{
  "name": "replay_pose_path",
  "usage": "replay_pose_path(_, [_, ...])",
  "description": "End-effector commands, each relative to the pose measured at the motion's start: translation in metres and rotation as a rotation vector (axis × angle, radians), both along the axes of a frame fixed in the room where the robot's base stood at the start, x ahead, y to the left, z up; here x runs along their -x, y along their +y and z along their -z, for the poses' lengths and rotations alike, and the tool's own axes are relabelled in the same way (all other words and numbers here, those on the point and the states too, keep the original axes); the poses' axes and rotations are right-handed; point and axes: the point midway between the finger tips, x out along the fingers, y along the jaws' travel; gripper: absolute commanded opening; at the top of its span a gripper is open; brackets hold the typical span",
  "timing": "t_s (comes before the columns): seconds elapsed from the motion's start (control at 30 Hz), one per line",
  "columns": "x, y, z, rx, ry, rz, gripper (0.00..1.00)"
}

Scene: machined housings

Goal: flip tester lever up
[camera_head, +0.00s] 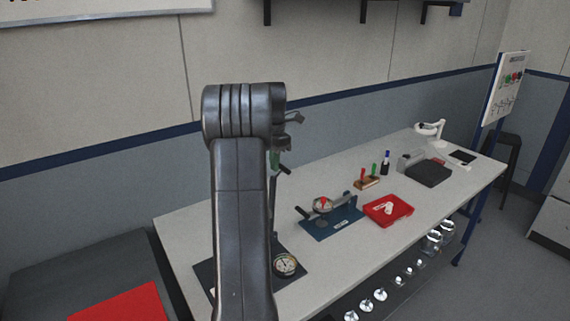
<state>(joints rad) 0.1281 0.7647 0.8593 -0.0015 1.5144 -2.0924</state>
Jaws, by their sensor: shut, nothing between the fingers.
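The tester stands at the near end of the bench, largely hidden behind my arm. Its dark base plate (291,257) and a round dial gauge (285,265) show to the right of the arm. A dark upright with a green part (274,160) shows above, and a short dark lever with a black end (285,169) slants down to the right from it. I cannot tell its full position. Small dark grey parts stick out beside my arm's upper joint, above the lever; I cannot tell whether they belong to my gripper. No fingertips are visible.
On the bench (215,222) are a blue fixture plate (330,221) with a round part, a red tray (388,210), a small stand with red and green handles (367,183) and a dark box (428,173). A dark surface with a red mat (125,304) is at left.

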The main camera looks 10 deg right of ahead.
Motion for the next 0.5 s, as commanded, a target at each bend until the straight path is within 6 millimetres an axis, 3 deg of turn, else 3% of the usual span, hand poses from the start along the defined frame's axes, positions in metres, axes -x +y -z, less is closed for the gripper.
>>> replay_pose_path(0.03, [0.003,0.014,-0.004,-0.002,0.001,-0.008,0.00])
replay_pose_path(0.5, [-0.015,-0.031,-0.063,-0.005,0.004,-0.004,0.00])
